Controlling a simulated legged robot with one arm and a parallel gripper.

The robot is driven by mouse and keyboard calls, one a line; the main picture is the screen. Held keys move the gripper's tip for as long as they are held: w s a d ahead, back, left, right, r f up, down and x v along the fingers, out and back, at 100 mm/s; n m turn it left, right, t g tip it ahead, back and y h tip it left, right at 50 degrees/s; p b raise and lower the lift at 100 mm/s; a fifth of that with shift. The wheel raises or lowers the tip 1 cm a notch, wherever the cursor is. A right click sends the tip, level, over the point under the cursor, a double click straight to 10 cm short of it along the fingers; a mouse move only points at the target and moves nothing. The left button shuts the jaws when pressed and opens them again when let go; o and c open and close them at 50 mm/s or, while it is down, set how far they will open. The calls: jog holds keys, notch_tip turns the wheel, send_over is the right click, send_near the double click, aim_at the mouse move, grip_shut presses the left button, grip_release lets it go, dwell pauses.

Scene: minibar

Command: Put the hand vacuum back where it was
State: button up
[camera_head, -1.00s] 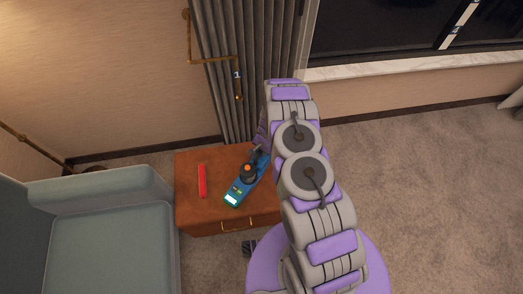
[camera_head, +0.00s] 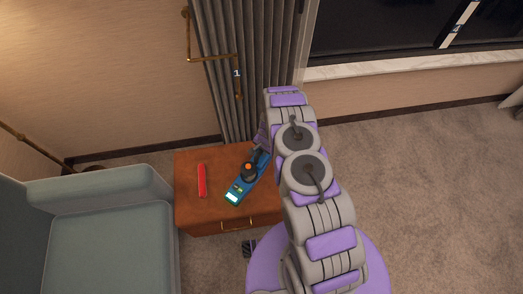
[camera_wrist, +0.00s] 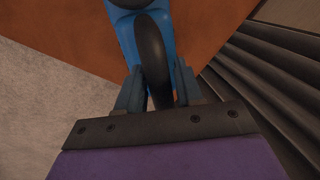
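The blue hand vacuum (camera_head: 240,189), with a lit screen and an orange button, is at the right side of the brown cabinet top (camera_head: 190,213), tilted toward the curtain. Whether it rests on the cabinet or hovers just above it cannot be told. In the wrist view, its black handle (camera_wrist: 153,55) runs between the two fingers of my gripper (camera_wrist: 158,80), which appear closed against its sides. In the head view my arm hides most of the gripper and the vacuum's far end.
A red long object (camera_head: 202,181) lies on the cabinet, left of the vacuum. A grey-green armchair (camera_head: 105,240) stands left of the cabinet. A grey curtain (camera_head: 225,70) hangs behind it. Open carpet (camera_head: 430,180) lies to the right.

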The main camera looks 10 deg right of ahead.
jog(key=o, duration=0.3)
notch_tip(320, 180, up, 26)
jog(key=s+a+n+y+p, duration=0.1)
jog(key=s+a+n+p, duration=0.1)
jog(key=p, duration=0.1)
jog(key=s+a+r+n+g, duration=0.1)
jog(key=s+r+n, duration=0.1)
jog(key=s+r, duration=0.5)
jog(key=s+a+r+n, duration=0.1)
jog(key=s+r+n, duration=0.15)
jog(key=r, duration=0.85)
jog(key=s+d+r+h, duration=0.1)
jog(key=s+r, duration=0.4)
jog(key=s, duration=0.5)
jog(key=s+d+r+n+g+h, duration=0.1)
jog(key=s+d+r, duration=0.3)
jog(key=s, duration=0.5)
jog(key=s+d+r+n+g, duration=0.1)
jog(key=s+r, duration=0.4)
jog(key=s, duration=0.5)
jog(key=shift+s+d+r+n+h, duration=0.15)
jog(key=shift+d+r+h, duration=0.05)
jog(key=shift+d, duration=0.2)
jog(key=shift+s+d+r+n+h, duration=0.1)
jog(key=shift+s+d+r+h, duration=0.1)
jog(key=shift+d, duration=0.15)
